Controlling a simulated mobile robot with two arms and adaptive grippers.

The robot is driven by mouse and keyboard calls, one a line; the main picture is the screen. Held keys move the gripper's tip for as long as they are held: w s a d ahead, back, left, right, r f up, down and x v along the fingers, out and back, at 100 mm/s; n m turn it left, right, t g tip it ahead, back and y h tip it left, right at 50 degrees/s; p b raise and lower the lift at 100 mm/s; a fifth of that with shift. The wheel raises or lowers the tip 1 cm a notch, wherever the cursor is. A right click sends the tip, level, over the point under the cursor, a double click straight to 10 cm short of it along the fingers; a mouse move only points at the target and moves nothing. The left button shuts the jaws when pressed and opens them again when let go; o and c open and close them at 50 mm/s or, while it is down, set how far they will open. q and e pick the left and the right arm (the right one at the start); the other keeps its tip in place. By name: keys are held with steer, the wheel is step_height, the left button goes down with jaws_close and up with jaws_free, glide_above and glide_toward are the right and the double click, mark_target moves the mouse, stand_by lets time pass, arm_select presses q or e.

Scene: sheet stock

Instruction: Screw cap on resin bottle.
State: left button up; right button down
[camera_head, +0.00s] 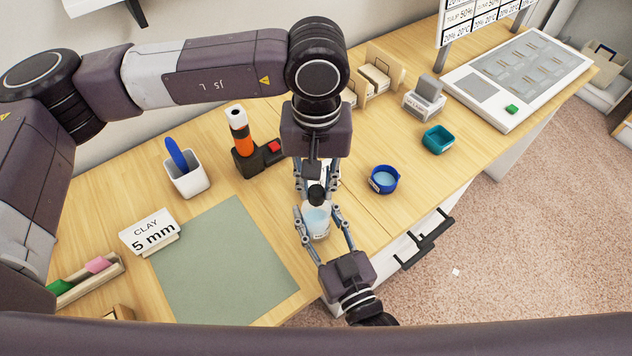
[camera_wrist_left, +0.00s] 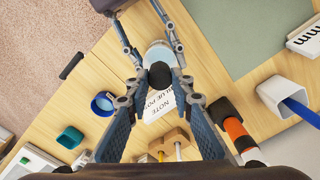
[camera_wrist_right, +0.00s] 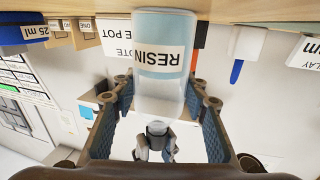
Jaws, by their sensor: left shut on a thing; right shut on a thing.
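The resin bottle (camera_head: 317,219) is clear with pale blue liquid and stands upright near the table's front edge. It also shows in the left wrist view (camera_wrist_left: 157,52) and the right wrist view (camera_wrist_right: 162,90), with its RESIN label. My right gripper (camera_head: 322,230) comes from the front, shut around the bottle's body. The black cap (camera_head: 316,192) is directly above the bottle, in line with its neck; it also shows in the left wrist view (camera_wrist_left: 160,75). My left gripper (camera_head: 317,188) points down from above, shut on the cap. I cannot tell whether the cap touches the neck.
A blue round pot (camera_head: 383,180) and a teal tray (camera_head: 437,139) stand to the right. An orange-and-black tool (camera_head: 240,135) and a white cup (camera_head: 187,178) stand to the left. A green mat (camera_head: 225,262) lies left of the bottle. A note lies behind the bottle.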

arm_select(q)
steer(key=m, duration=0.5)
steer(key=shift+m, duration=0.3)
steer(key=m, duration=0.5)
steer(key=shift+m, duration=0.3)
steer(key=o, duration=0.7)
steer(key=shift+d+r, duration=0.1)
steer(key=shift+r, duration=2.15)
steer(key=shift+c, duration=0.4)
